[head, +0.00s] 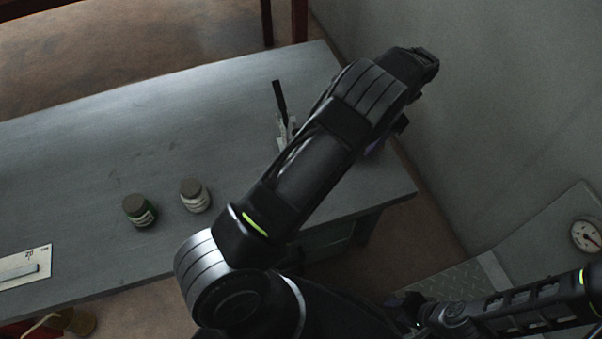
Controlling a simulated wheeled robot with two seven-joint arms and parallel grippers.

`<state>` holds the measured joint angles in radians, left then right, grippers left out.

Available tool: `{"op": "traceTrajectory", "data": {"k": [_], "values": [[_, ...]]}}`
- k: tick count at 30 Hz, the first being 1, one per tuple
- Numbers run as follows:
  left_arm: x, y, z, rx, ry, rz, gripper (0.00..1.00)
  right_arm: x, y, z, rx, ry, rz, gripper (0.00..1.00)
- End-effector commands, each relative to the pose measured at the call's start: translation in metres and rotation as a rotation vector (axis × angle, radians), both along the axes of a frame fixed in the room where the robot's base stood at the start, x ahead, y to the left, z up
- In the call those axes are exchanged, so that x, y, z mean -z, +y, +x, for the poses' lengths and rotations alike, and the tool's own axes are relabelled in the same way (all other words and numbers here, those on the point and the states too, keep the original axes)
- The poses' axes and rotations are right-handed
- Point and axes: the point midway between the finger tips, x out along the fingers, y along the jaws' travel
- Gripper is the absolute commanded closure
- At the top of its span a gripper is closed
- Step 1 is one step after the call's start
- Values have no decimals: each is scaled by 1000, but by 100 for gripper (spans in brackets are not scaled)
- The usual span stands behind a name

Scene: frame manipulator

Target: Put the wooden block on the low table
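No wooden block can be made out in the head view. A long grey table (110,145) fills the left and middle; I cannot tell whether it is the low table.
On the table stand a green jar (139,211) and a pale jar (195,196). A white card (24,268) lies at the left, and a dark-handled tool (280,103) stands beside my arm. A round gauge (587,235) is at the right by the wall.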

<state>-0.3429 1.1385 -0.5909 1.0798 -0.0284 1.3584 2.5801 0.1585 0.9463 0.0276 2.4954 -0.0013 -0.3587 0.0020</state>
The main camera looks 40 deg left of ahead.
Motion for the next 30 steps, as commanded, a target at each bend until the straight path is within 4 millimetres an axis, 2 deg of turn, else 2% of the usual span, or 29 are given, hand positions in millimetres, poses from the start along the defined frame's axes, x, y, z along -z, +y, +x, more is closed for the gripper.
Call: {"op": "traceTrajectory", "data": {"k": [8,14,20,30], "values": [[-1,0,0,3,-1,0,100,0,0,0,0,0,0,64],[-1,9,-13,2,-1,0,100,2,0,0,0,0,0,64],[-1,34,-50,1,0,-2,100,6,0,0,0,0,0,64],[0,87,-127,4,-2,-4,100,16,-2,2,6,-4,-4,64]]}}
